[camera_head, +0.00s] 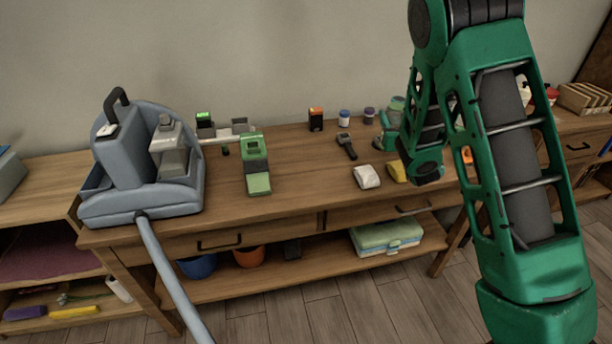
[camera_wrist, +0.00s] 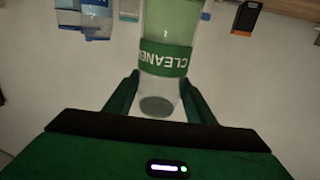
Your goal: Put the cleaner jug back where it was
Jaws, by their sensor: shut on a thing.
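The cleaner jug (camera_wrist: 165,27) is a clear vessel with pale green contents and a green band lettered CLEANER. In the wrist view it appears upside down, its grey round end (camera_wrist: 157,105) towards my palm. My gripper (camera_wrist: 157,80) is shut on it, with one green finger on each side. In the head view my forearm hides most of the gripper. A pale green translucent shape (camera_head: 397,103) shows just left of the forearm, above the right part of the table; I cannot tell for certain that it is the jug.
Blue-labelled bottles (camera_wrist: 97,18) and a black box with orange (camera_head: 315,119) stand at the table's back. A dark tool (camera_head: 346,145), a white pack (camera_head: 367,176) and a yellow item (camera_head: 397,171) lie nearer. A grey-blue machine (camera_head: 140,165) fills the left end. The tabletop (camera_head: 300,178) has clear wood mid-front.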

